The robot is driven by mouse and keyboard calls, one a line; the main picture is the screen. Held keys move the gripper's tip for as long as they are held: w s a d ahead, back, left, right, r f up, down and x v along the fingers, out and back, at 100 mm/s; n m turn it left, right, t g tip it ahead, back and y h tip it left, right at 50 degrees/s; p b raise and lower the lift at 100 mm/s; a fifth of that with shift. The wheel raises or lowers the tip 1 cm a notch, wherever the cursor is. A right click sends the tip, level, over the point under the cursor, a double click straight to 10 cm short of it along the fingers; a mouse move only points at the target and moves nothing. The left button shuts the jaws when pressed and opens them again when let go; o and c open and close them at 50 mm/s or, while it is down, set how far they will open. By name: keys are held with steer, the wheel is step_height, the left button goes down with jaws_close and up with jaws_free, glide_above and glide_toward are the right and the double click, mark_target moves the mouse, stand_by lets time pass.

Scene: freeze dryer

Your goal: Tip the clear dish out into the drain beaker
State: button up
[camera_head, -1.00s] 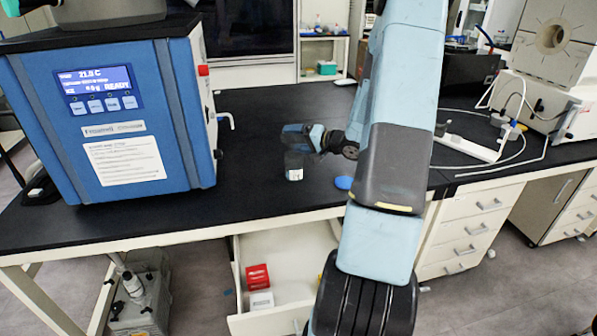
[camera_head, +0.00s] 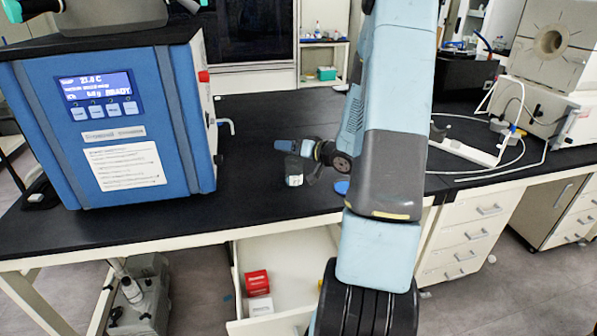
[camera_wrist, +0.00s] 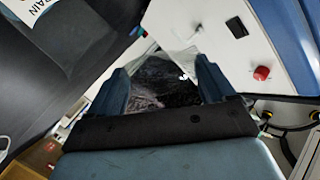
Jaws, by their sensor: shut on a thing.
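The clear dish (camera_wrist: 165,75) is between the two blue fingers of my gripper (camera_wrist: 160,88) in the wrist view. It is see-through, with dark bench behind it, and its contents are hard to make out. In the head view my gripper (camera_head: 290,147) is over the bench, rolled onto its side. The dish cannot be made out there. The drain beaker (camera_head: 294,180), clear with a white label, stands on the bench right under my gripper. Part of its label (camera_wrist: 32,10), reading "RAIN", shows at the wrist view's upper left. Its rim is hard to see.
The blue freeze dryer (camera_head: 115,125) stands at the left; its red knob (camera_wrist: 262,73) shows in the wrist view. A blue disc (camera_head: 342,187) lies right of the beaker, near the front edge. An open drawer (camera_head: 300,265) holds red and white boxes. The bench behind is clear.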

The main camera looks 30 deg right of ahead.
steer(key=s+a+f+n+t+h+b, duration=0.1)
steer(key=s+a+f+n+b, duration=0.2)
steer(key=a+f+n+b, duration=0.1)
steer(key=shift+a+f+n, duration=0.75)
steer(key=shift+a+n, duration=0.15)
steer(key=shift+a, duration=0.1)
